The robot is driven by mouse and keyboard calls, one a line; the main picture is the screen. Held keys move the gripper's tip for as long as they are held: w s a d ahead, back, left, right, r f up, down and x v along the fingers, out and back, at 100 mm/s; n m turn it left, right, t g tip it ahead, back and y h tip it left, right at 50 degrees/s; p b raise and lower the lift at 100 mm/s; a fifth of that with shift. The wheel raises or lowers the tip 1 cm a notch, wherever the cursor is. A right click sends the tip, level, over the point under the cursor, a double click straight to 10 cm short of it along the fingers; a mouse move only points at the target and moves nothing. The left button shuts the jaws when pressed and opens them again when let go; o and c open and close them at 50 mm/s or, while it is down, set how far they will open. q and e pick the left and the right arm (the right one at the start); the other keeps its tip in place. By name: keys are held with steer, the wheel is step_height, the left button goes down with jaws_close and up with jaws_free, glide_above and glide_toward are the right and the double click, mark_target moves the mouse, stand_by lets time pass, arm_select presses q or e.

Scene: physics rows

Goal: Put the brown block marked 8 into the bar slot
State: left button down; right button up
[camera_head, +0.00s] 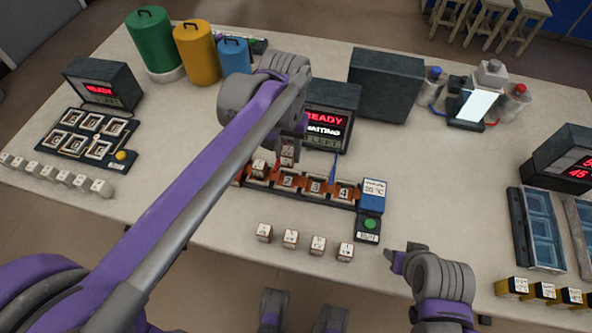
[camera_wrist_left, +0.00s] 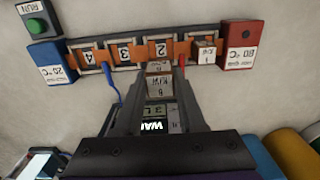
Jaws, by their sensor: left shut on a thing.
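My left gripper (camera_head: 288,158) is shut on a small brown-and-white block (camera_wrist_left: 159,84). Its face carries small print that looks like an 8, too small to be sure. The block also shows in the head view (camera_head: 287,153), between the fingertips, just behind the bar near slots 1 and 2. The bar (camera_wrist_left: 140,52) has a row of slots. Slots 2 (camera_head: 288,181), 3 (camera_head: 316,187) and 4 (camera_head: 344,193) look empty. The slot at the red end holds a block (camera_wrist_left: 205,50). My right gripper (camera_head: 402,258) is apart, right of the bar; its jaws are unclear.
A red end block (camera_wrist_left: 238,45) and a blue end block (camera_head: 372,197) close the bar. Several blocks (camera_head: 290,239) stand in a row in front. A READY display (camera_head: 330,115) stands behind the bar. Blue and red pointers rise at the bar.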

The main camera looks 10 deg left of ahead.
mark_target(286, 163)
arm_select(q)
steer(key=f, duration=0.4)
steer(key=shift+s+a+f, duration=0.1)
steer(key=shift+s+a, duration=0.1)
arm_select(e)
steer(key=shift+s+a+f, duration=0.2)
steer(key=shift+s+f, duration=0.05)
arm_select(q)
steer(key=shift+f+b, duration=0.45)
steer(key=shift+f, duration=1.55)
arm_select(e)
steer(key=shift+f, duration=0.25)
arm_select(q)
steer(key=c, duration=0.5)
jaws_free()
steer(key=shift+f, duration=0.1)
arm_select(e)
steer(key=shift+f, duration=0.1)
arm_select(q)
steer(key=shift+r, duration=0.2)
step_height(286, 163, up, 12)
steer(key=shift+f+p, duration=0.1)
steer(key=shift+p, duration=0.65)
arm_select(e)
steer(key=shift+w+r, duration=0.15)
steer(key=shift+r, duration=0.7)
